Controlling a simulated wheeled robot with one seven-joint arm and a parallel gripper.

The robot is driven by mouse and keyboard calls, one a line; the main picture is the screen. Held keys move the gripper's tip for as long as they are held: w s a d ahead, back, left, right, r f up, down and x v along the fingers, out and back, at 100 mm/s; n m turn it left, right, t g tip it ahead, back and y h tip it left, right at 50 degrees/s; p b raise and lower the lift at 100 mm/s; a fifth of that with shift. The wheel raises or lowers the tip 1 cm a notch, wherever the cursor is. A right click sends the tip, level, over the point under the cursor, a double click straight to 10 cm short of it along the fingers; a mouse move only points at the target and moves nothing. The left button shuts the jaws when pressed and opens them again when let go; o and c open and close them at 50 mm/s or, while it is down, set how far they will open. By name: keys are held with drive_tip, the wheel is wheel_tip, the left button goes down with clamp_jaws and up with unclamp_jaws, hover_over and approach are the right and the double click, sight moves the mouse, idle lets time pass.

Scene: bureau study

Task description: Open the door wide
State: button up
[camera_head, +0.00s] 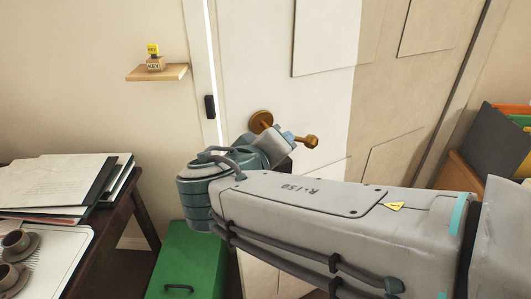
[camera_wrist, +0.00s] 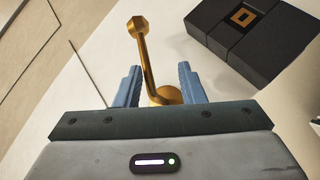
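The pale panelled door (camera_head: 270,60) stands behind my arm in the head view. A thin bright line runs along its left edge; I cannot tell if it is ajar. Its brass lever handle (camera_head: 310,141) points right from a round base (camera_head: 261,121). My gripper (camera_head: 287,137) is at the handle, partly hidden by my own arm. In the wrist view the brass lever (camera_wrist: 146,62) passes between the two blue fingers of my gripper (camera_wrist: 159,69). The fingers are apart, with gaps visible on both sides of the lever.
A black box with a gold square (camera_wrist: 243,18) is beside the handle in the wrist view. A green box (camera_head: 188,262) stands on the floor below. A desk with papers (camera_head: 60,182) is at left, a small shelf (camera_head: 157,73) above, dark folders (camera_head: 492,140) at right.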

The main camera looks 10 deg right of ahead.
drive_tip(key=v, duration=0.6)
drive_tip(key=shift+s+a, duration=0.15)
drive_tip(key=shift+a, duration=0.05)
